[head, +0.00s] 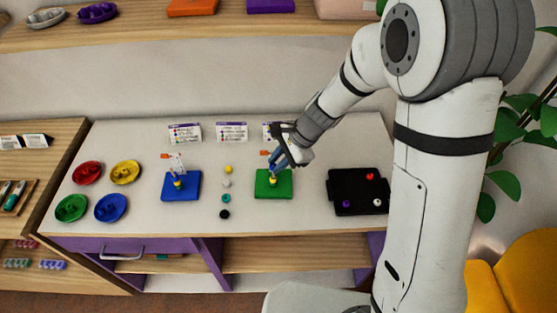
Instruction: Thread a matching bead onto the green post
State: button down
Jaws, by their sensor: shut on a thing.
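The green board (286,191) lies flat on the white table top. Its post is largely hidden by my gripper. A small yellowish bead (273,180) shows low at the post. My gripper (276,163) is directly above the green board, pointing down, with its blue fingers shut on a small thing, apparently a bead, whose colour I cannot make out. Loose beads stand in a column left of the green board: yellow (228,169), white (227,183), teal (226,198) and black (224,214).
A blue board (189,195) with a post and yellow bead is at left. Red (88,173), yellow (125,172), green (72,208) and blue (110,208) dishes lie farther left. A black tray (345,203) holding several beads is at right. Printed cards (232,132) stand behind.

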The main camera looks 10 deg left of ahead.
jog(key=shift+f, duration=0.4)
jog(key=c, duration=1.2)
grip_release()
jog(key=shift+c, duration=0.2)
jog(key=shift+r, duration=0.15)
jog(key=b+v, duration=0.1)
jog(key=v, duration=0.6)
jog(key=shift+d+r, duration=0.2)
jog(key=shift+d, duration=0.05)
